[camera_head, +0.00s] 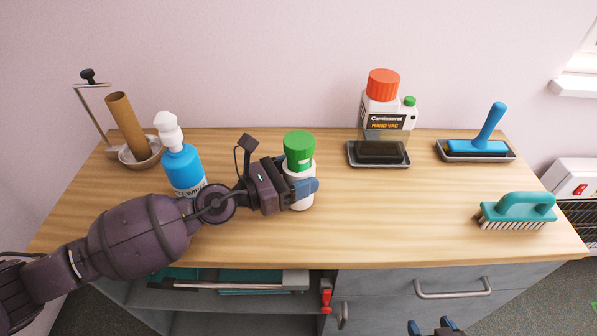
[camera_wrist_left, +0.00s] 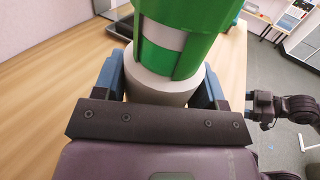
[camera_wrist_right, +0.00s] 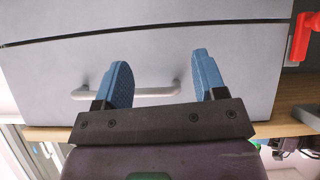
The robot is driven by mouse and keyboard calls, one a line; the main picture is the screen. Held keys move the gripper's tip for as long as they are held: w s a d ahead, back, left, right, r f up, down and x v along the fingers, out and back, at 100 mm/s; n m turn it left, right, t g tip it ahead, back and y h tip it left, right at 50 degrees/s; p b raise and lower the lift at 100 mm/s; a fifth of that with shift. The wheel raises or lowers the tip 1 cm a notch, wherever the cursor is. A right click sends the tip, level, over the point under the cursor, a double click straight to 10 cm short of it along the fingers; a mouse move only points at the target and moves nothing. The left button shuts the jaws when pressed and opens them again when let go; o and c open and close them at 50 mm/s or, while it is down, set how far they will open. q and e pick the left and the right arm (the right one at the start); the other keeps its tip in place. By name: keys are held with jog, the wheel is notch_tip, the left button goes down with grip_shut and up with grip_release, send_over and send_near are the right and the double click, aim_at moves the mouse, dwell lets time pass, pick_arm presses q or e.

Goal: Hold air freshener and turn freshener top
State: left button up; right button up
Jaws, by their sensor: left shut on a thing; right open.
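The air freshener is a white bottle (camera_head: 299,199) with a green top (camera_head: 299,149), standing upright at the middle of the wooden tabletop. My left gripper (camera_head: 303,188) is shut on its white body, below the green top. In the left wrist view the blue fingers sit on both sides of the white body (camera_wrist_left: 163,90), and the green top (camera_wrist_left: 185,35) rises above them. My right gripper (camera_wrist_right: 157,85) is open and empty, in front of the grey drawers below the tabletop. Its blue fingertips (camera_head: 437,326) show at the bottom edge of the head view.
A blue pump bottle (camera_head: 183,171) stands left of the freshener, close to my left arm. The front right tabletop is mostly clear.

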jog(key=shift+o, duration=0.2)
jog(key=shift+s+f, duration=0.1)
jog(key=shift+f, duration=0.2)
jog(key=shift+o, duration=1.3)
jog(key=shift+r, duration=0.15)
jog(key=shift+o, duration=0.2)
jog(key=w+a+r+n+t, duration=0.1)
jog(key=w+r+n+t, duration=0.1)
jog(key=r, duration=0.5)
jog(key=w+a+r+n+t+y, duration=0.1)
jog(key=w+a+r+n+t, duration=0.1)
jog(key=r, duration=0.5)
jog(key=w+a+r+n+t, duration=0.2)
jog(key=r+n+t, duration=0.1)
jog(key=r, duration=0.4)
jog(key=shift+y, duration=0.3)
jog(key=g+y, duration=0.5)
jog(key=y, duration=0.6)
send_near(310, 151)
jog(key=shift+n, duration=0.4)
jog(key=x, duration=1.2)
jog(key=shift+w+a, duration=0.25)
jog(key=shift+w, duration=0.05)
jog(key=shift+g, duration=0.3)
jog(key=c, duration=0.9)
